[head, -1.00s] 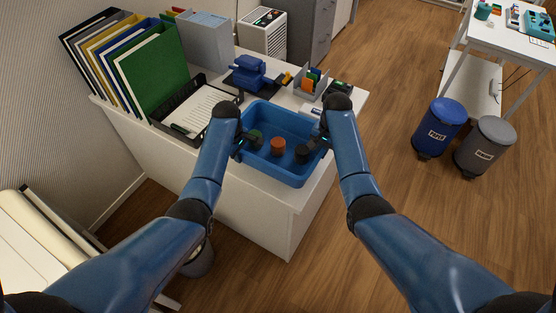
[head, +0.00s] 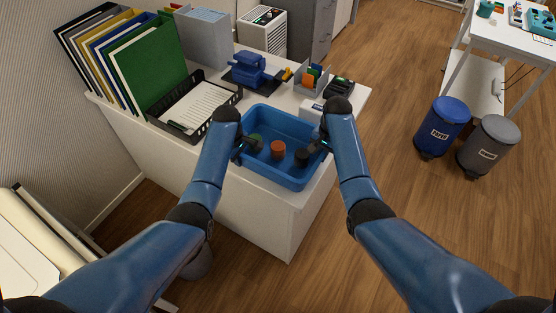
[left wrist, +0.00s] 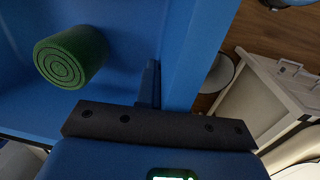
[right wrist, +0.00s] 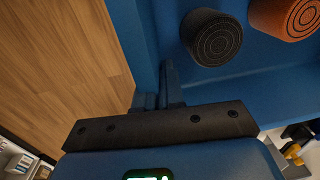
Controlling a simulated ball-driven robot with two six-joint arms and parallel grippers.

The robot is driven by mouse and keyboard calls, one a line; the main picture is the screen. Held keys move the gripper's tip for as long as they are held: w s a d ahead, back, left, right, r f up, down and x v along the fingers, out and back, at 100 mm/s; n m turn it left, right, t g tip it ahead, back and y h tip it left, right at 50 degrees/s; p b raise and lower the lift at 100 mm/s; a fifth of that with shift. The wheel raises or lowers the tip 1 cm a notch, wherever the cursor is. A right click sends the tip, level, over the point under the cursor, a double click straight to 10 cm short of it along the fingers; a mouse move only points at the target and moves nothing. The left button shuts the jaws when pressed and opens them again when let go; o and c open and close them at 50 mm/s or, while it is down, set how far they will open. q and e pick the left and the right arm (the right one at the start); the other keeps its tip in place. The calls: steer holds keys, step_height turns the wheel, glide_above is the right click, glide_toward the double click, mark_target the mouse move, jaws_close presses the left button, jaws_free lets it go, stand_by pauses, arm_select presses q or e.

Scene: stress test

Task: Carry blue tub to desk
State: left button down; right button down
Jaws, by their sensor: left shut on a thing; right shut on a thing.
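The blue tub (head: 284,178) is over the front corner of the white desk (head: 262,210) in the head view; I cannot tell whether it rests on the desk or hangs just above it. Inside are an orange-brown round piece (head: 277,148), a black one (right wrist: 211,37) and a green one (left wrist: 70,57). My left gripper (head: 245,148) is shut on the tub's left wall. My right gripper (head: 318,147) is shut on its right wall. The wall between the fingers shows in both wrist views.
On the desk are a black tray with paper (head: 188,122), upright folders (head: 150,68), a blue device (head: 250,68), a card holder (head: 312,79) and a small white box (head: 311,109) close behind the tub. A blue bin (head: 442,128) and grey bin (head: 488,145) stand on the floor at right.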

arm_select(q)
steer(key=shift+a+f, duration=0.2)
steer(key=shift+f, duration=0.25)
arm_select(e)
steer(key=shift+d+f, duration=0.25)
steer(key=shift+f, duration=0.1)
arm_select(q)
steer(key=c, duration=1.4)
jaws_free()
steer(key=shift+r, duration=0.1)
arm_select(e)
steer(key=c, duration=1.4)
jaws_free()
arm_select(q)
steer(key=shift+o, duration=0.7)
steer(key=shift+d, duration=0.1)
arm_select(e)
steer(key=shift+o, duration=0.7)
steer(key=shift+a+r, duration=0.1)
steer(key=shift+a, duration=0.05)
arm_select(q)
steer(key=shift+r, duration=0.2)
